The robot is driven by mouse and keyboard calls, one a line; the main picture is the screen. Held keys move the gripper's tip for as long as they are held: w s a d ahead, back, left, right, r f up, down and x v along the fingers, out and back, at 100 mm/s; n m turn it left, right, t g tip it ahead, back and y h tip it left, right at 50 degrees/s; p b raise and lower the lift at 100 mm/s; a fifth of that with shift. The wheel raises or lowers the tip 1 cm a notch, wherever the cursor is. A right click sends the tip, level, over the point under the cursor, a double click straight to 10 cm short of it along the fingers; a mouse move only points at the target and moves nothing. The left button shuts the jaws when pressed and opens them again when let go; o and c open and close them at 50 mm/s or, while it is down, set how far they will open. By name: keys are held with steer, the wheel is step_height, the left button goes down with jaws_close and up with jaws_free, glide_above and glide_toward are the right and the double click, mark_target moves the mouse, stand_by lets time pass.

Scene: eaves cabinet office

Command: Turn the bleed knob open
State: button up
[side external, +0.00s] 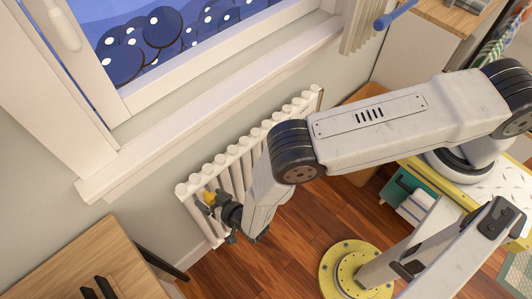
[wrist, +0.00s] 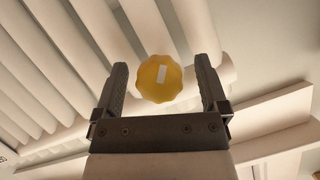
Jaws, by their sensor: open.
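The bleed knob (wrist: 150,88) is yellow with a scalloped rim and a pale mark on its face. In the wrist view it sits between my gripper's two dark fingers, with a gap on each side. In the side external view the yellow knob (side external: 209,197) shows at the left end of the white radiator (side external: 238,150), partly hidden by my gripper. My gripper (wrist: 164,82) is open around the knob and does not appear to touch it. In the side external view my gripper (side external: 216,209) is at the radiator's left end.
A window sill (side external: 215,105) runs above the radiator. A wooden desk (side external: 75,262) stands at lower left. A yellow round base (side external: 335,272) is on the wooden floor to the right. A yellow-edged bench (side external: 465,190) is at the right.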

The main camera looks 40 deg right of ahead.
steer(key=shift+m+t+y, duration=0.3)
steer(key=shift+m+y, duration=0.5)
steer(key=shift+m, duration=0.5)
steer(key=m+y, duration=0.1)
steer(key=m, duration=0.1)
steer(key=shift+m+t, duration=0.3)
steer(key=v, duration=0.8)
step_height(320, 180, up, 28)
stand_by(0.7)
steer(key=shift+w+d+f, duration=0.1)
steer(key=shift+w, duration=0.05)
steer(key=shift+w+d, duration=0.1)
